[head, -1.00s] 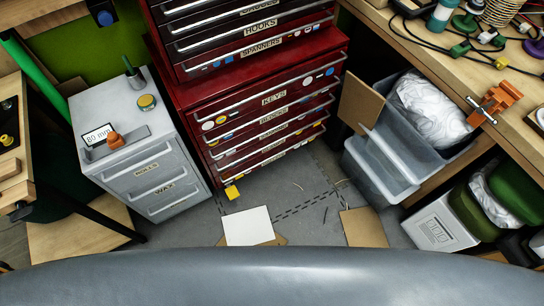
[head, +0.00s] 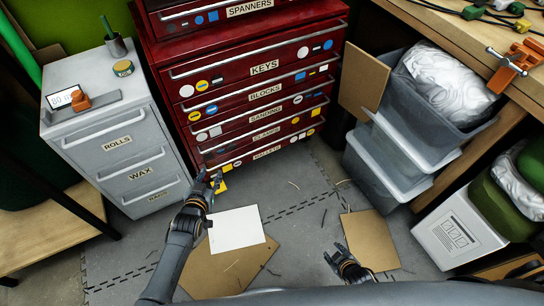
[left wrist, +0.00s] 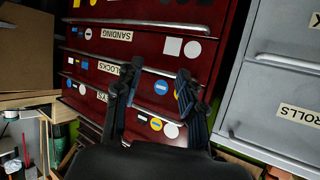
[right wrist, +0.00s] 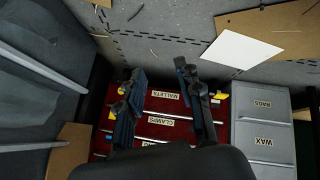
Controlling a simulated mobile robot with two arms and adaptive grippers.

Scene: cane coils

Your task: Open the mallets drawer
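The mallets drawer (head: 268,153) is the lowest drawer of the red cabinet, just above the floor, and looks closed. Its label also shows upside down in the right wrist view (right wrist: 166,95). My left gripper (head: 213,180) is low by the drawer's left end; whether it touches cannot be told. In the left wrist view (left wrist: 155,82) its fingers are apart with nothing between them. My right gripper (head: 345,260) is above the floor, right of and in front of the cabinet. In the right wrist view (right wrist: 161,75) its fingers are apart and empty.
A grey drawer cabinet (head: 110,125) stands left of the red one. Stacked clear bins (head: 385,170) and a leaning brown board (head: 362,80) stand on the right. A yellow object (head: 221,187) is by the red cabinet's lower left corner. Flat sheets (head: 237,229) lie on the floor.

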